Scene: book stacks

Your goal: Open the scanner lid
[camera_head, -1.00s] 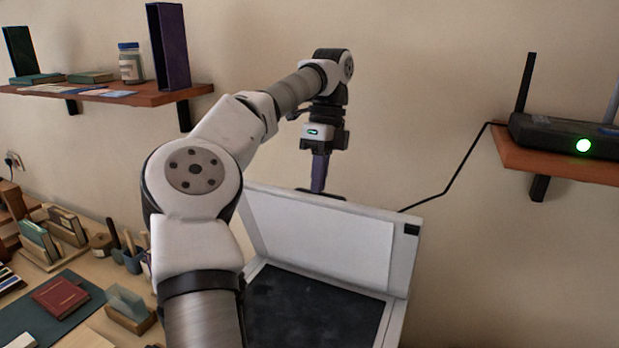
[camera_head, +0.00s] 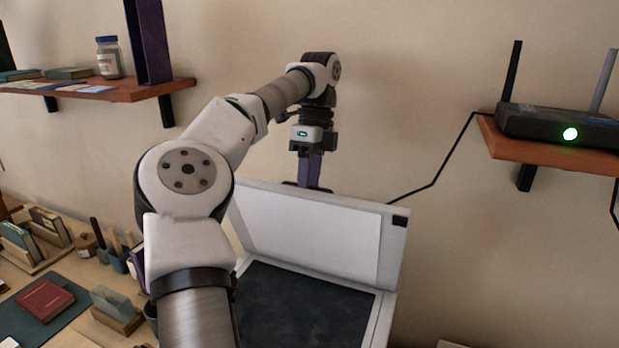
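The scanner's lid (camera_head: 320,236) stands raised at a steep angle, hinged along its far edge, with its white inner face toward me. The scanner's dark glass bed (camera_head: 305,307) is uncovered below it. My gripper (camera_head: 308,184) points down at the lid's top edge, toward its left part. The fingertips are partly hidden behind the lid's edge, so I cannot tell whether they touch it or how far apart they are. My arm covers the left side of the scanner.
A wall shelf (camera_head: 507,150) at right bears a router (camera_head: 560,128) with upright antennas. A shelf (camera_head: 120,94) at upper left holds a jar (camera_head: 109,58) and a dark purple upright holder (camera_head: 150,40). A red book (camera_head: 45,300) and desk items crowd the lower left.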

